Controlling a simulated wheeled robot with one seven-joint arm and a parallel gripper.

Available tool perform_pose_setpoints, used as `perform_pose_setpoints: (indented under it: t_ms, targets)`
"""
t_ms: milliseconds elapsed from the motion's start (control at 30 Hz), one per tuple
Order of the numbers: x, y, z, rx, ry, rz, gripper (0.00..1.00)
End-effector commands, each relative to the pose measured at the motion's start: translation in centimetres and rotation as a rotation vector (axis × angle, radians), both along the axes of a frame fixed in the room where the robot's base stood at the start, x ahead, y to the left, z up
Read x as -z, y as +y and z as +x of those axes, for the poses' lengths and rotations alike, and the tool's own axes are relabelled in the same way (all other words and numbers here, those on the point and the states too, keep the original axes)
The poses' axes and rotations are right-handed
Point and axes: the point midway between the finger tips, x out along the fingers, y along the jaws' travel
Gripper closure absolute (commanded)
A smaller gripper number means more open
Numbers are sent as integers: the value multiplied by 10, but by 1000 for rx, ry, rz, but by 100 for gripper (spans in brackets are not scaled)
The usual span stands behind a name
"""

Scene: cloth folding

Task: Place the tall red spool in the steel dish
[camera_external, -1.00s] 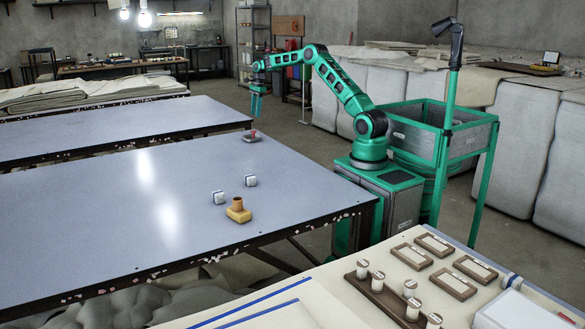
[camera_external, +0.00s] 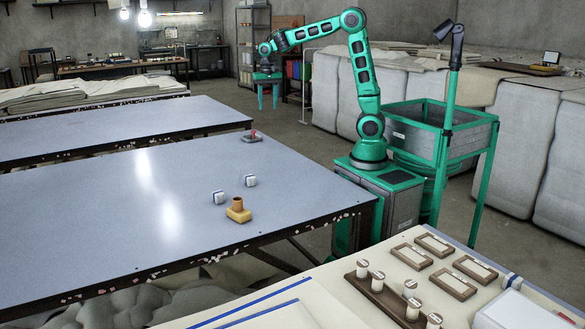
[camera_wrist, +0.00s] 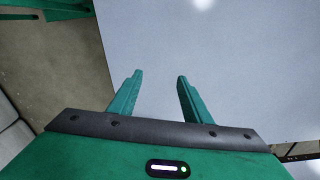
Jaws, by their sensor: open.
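A small red spool (camera_external: 252,133) shows at the far right corner of the nearest grey-blue table. It appears to sit in a grey dish (camera_external: 246,140); it is too small to tell how it stands there. My gripper (camera_external: 268,105) hangs in the air above and slightly right of the dish, pointing down, clear of both. In the wrist view my gripper (camera_wrist: 159,77) has its two fingers apart with nothing between them. Only bare tabletop and floor lie beyond the fingers there; neither spool nor dish shows.
Two small white-and-blue blocks (camera_external: 250,181) and a yellow block (camera_external: 238,215) with a brown cylinder (camera_external: 238,203) stand nearer on the same table (camera_external: 90,220). Most of its top is clear. A green-framed bin (camera_external: 440,125) stands right of my base.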

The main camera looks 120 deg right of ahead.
Motion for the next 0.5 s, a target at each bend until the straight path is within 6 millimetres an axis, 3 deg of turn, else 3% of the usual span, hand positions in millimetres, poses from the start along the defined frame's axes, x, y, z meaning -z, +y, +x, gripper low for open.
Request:
perform_pose_setpoints:
  t_ms: [33,200,400,500]
  targets:
    - [-4,29,-7,-93,4,-2,56]
    - [-1,107,-40,-405,17,-1,56]
    - [17,186,-93,-778,22,16,56]
    - [31,215,-120,-945,19,27,56]
